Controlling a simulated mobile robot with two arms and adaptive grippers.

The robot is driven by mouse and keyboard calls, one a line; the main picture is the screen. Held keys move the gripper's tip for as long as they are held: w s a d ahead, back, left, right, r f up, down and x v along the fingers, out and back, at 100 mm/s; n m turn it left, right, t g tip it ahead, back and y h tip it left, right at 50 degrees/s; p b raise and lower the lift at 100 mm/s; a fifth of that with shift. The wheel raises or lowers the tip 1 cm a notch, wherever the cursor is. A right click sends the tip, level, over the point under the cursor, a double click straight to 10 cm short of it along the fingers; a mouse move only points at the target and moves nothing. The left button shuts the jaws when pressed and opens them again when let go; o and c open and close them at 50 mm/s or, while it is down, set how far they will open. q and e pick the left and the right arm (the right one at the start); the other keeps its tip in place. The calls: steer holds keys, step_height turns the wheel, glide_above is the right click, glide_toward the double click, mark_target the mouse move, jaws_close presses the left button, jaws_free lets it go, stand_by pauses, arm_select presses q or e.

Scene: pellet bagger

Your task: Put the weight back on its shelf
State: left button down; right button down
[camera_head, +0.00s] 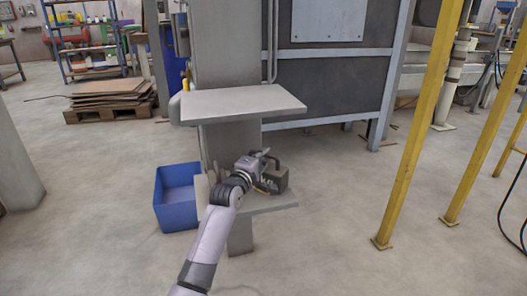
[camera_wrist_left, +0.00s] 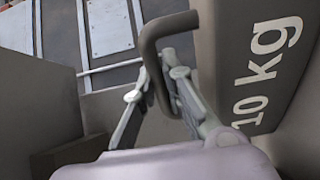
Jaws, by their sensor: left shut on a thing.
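The weight (camera_head: 277,180) is a dark grey block with a bar handle. In the left wrist view the weight (camera_wrist_left: 262,65) shows white "10 kg" lettering, and its bent handle (camera_wrist_left: 150,50) passes between the fingers. My left gripper (camera_head: 264,168) is shut on this handle; its fingertips (camera_wrist_left: 152,80) also show in the wrist view. The weight is at the lower grey shelf (camera_head: 285,203); I cannot tell whether it rests on it or hangs just above. The arm hides part of the shelf. My right gripper is not in view.
An empty-looking upper grey shelf (camera_head: 245,102) juts out above the lower one. Grey blocks (camera_wrist_left: 40,95) stand left of the gripper in the wrist view. A blue bin (camera_head: 174,200) stands on the floor to the left. Yellow posts (camera_head: 420,120) rise at right.

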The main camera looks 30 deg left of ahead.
arm_select(q)
steer(key=shift+r, duration=0.2)
steer(key=c, duration=2)
jaws_free()
steer(key=shift+f, duration=0.4)
steer(key=shift+c, duration=0.2)
steer(key=o, duration=0.4)
steer(key=shift+c, duration=0.2)
steer(key=shift+s, duration=0.1)
steer(key=shift+r, duration=0.15)
